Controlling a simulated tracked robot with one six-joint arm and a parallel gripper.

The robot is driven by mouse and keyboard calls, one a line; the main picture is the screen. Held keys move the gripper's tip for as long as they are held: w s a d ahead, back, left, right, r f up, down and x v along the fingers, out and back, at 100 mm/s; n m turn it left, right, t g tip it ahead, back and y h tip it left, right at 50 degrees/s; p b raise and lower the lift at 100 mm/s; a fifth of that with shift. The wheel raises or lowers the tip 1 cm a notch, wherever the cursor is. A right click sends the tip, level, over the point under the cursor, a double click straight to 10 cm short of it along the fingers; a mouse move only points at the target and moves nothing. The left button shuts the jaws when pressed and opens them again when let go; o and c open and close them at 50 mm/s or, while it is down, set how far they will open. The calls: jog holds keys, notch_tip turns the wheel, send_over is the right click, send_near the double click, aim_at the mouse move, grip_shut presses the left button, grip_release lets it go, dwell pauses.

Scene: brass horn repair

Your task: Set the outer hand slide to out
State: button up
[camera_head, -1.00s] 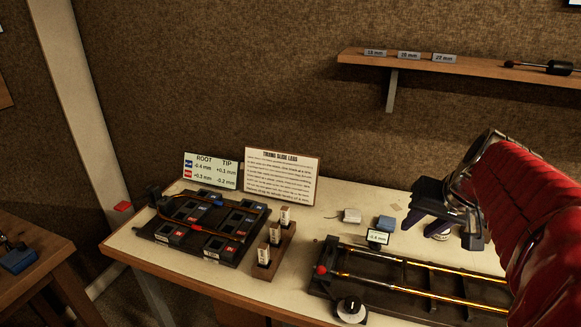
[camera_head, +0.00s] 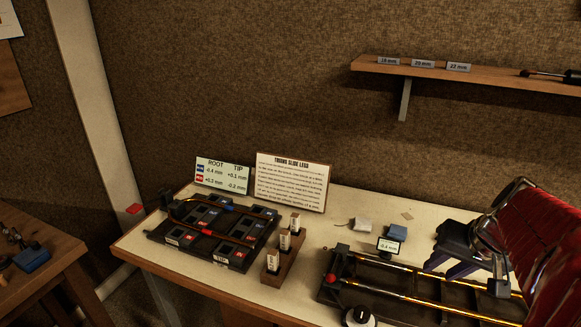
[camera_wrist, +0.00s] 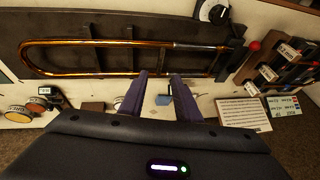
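The brass hand slide (camera_wrist: 100,73) is a long U-shaped tube in a dark rack (camera_wrist: 110,25), its bow at the left in the wrist view. In the head view its two tubes (camera_head: 415,298) run right from the rack's near end, partly hidden by my arm. My gripper (camera_wrist: 160,82) is open, with nothing between its two purple fingers. In the wrist view the fingertips lie near the slide's lower tube; I cannot tell if they touch. In the head view my gripper (camera_head: 455,268) is over the far side of the rack.
A small display (camera_head: 389,246) reading about -0.4 mm, a blue block (camera_head: 397,232) and a white lump (camera_head: 363,223) sit behind the rack. A dial (camera_head: 358,316) is at its front. A board of dark blocks (camera_head: 185,236) and a tag stand (camera_head: 280,262) are left. A shelf (camera_head: 490,75) hangs above.

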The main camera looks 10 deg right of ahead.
jog(key=x, duration=1.2)
jog(key=shift+s, duration=0.1)
jog(key=shift+c, duration=0.6)
grip_shut()
